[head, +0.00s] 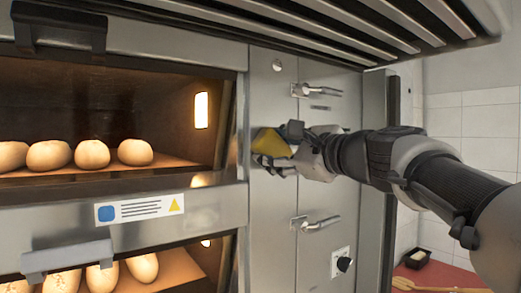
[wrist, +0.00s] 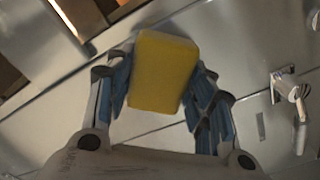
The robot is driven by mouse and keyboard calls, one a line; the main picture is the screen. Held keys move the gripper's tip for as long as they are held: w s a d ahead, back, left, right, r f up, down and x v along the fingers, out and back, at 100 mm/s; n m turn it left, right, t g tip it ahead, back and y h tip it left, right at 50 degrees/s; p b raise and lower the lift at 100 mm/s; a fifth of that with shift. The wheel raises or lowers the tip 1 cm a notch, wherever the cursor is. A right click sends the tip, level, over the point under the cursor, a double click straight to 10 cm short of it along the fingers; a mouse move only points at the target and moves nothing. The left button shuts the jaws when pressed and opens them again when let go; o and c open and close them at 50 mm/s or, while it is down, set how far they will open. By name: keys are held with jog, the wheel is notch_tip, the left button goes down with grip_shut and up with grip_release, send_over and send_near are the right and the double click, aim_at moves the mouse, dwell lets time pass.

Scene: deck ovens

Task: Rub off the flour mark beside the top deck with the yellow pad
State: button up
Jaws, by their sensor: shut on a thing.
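The yellow pad (head: 271,143) is in my gripper (head: 268,155), in front of the steel panel just right of the top deck (head: 120,100). In the wrist view the pad (wrist: 163,72) sits between the two blue-lined fingers of my gripper (wrist: 161,85), which is shut on it. The pad is at or very near the panel; I cannot tell whether it touches. I cannot make out the flour mark clearly in either view; the pad and fingers cover part of the panel there.
Two lever handles, upper (head: 318,90) and lower (head: 316,223), stick out from the panel right of the pad. A slatted hood (head: 330,30) hangs above. Buns (head: 92,154) lie in the lit top deck. A labelled strip (head: 140,208) is below it. A red surface (head: 445,275) is at lower right.

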jog(key=shift+w+d, duration=1.35)
jog(key=shift+d, duration=0.65)
jog(key=shift+s+a, duration=0.7)
jog(key=shift+a, duration=0.4)
jog(key=shift+s+a, duration=0.7)
jog(key=shift+a, duration=0.35)
jog(key=shift+s+a, duration=0.7)
jog(key=shift+a, duration=0.4)
jog(key=shift+d, duration=0.1)
jog(key=shift+b+v, duration=0.9)
jog(key=shift+v, duration=2.05)
jog(key=shift+b+v, duration=0.3)
jog(key=shift+v, duration=1.2)
